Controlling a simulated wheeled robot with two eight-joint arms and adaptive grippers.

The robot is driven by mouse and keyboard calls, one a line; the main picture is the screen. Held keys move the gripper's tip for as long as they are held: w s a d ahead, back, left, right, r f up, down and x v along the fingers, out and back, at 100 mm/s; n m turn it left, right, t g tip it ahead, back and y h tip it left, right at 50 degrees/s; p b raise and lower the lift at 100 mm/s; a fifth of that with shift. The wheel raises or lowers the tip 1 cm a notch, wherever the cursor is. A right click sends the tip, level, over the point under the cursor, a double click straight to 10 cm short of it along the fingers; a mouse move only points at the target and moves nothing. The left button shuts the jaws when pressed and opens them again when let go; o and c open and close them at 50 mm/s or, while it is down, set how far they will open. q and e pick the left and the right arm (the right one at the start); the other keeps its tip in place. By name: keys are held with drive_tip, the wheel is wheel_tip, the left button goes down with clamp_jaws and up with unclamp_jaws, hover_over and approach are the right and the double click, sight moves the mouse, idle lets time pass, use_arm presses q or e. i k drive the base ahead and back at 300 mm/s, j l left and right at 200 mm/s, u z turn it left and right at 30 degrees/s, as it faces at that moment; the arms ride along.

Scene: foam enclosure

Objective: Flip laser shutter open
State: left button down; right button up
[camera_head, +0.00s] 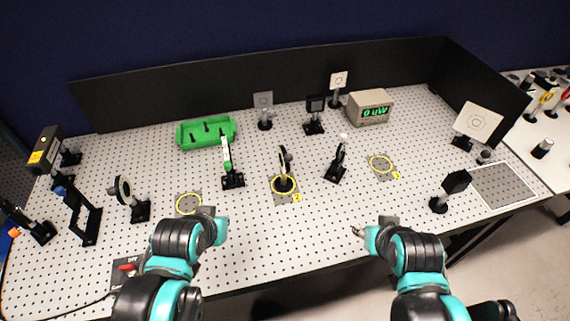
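I cannot tell for certain which part is the laser shutter. One candidate is a slim upright post with a white and green upper part (227,160) on a black base, left of the middle of the board. A black frame with a blue knob (82,212) stands at the far left, near the yellow-labelled black laser box (46,150). My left gripper (210,213) is low over the front of the board, apart from these parts. My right gripper (358,231) is near the front edge, right of the middle. Both sets of fingers are small and partly hidden by my arms.
A green tray (206,133) and a power meter reading 0 uW (370,107) stand at the back. Several mounted optics stand across the perforated board (330,225). A box with a red switch (127,268) is at front left. Black panels (250,75) close the back and right.

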sight(70, 198)
drive_tip(key=u, duration=1.95)
drive_tip(key=k, duration=0.5)
drive_tip(key=i, duration=0.5)
